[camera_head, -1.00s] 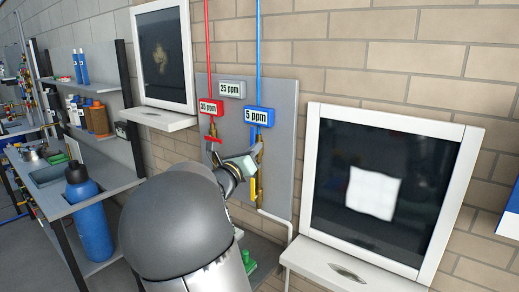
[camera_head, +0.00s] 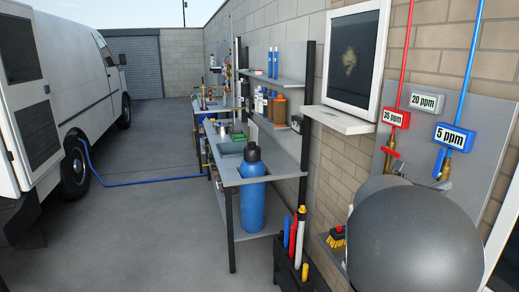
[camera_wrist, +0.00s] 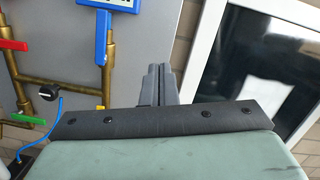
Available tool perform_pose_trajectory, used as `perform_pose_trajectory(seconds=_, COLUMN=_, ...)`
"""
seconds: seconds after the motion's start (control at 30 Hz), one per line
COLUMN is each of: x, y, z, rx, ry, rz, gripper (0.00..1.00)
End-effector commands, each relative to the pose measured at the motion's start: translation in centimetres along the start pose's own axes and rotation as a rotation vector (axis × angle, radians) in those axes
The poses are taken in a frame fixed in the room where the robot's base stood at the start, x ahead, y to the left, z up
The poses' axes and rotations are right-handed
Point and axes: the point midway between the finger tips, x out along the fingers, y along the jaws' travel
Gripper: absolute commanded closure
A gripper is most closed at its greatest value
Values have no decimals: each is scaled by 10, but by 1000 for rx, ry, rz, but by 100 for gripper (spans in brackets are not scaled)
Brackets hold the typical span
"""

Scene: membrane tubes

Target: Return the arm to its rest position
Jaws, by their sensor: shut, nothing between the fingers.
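My gripper (camera_wrist: 158,82) shows in the wrist view with its two grey fingers together and nothing between them. It is right of the brass pipework (camera_wrist: 70,75), in front of the wall panel's right edge, and touches no valve handle that I can see. In the head view, a dark rounded link of my arm (camera_head: 415,245) fills the lower right and hides the gripper.
The panel (camera_head: 478,115) carries red 35 ppm, grey 20 ppm and blue 5 ppm labels. A white-framed window (camera_wrist: 262,70) is close right of the fingers. A bench (camera_head: 240,178) with a blue cylinder (camera_head: 254,205) stands left; the floor (camera_head: 160,225) beside a white van is open.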

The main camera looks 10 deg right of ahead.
Motion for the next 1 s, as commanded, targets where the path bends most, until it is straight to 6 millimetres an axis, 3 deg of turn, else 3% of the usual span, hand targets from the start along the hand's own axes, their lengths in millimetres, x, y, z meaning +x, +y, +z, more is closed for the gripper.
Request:
perform_pose_trajectory(seconds=0.07, x=-13, y=-15, z=-31, rx=165, ry=149, rz=-30, gripper=100)
perform_pose_trajectory(seconds=0.17, x=-48, y=-32, z=-80, rx=434, ry=392, rz=-104, gripper=100)
perform_pose_trajectory(seconds=0.3, x=-126, y=-49, z=-141, rx=813, ry=744, rz=-285, gripper=100)
perform_pose_trajectory(seconds=0.43, x=-216, y=-61, z=-178, rx=1113, ry=1037, rz=-530, gripper=100)
perform_pose_trajectory(seconds=0.6, x=-325, y=-76, z=-198, rx=1383, ry=1309, rz=-915, gripper=100)
perform_pose_trajectory(seconds=0.7, x=-369, y=-83, z=-202, rx=1468, ry=1395, rz=-1107, gripper=100)
perform_pose_trajectory(seconds=0.83, x=-401, y=-88, z=-203, rx=1520, ry=1444, rz=-1265, gripper=100)
perform_pose_trajectory(seconds=1.0, x=-410, y=-89, z=-204, rx=1532, ry=1455, rz=-1317, gripper=100)
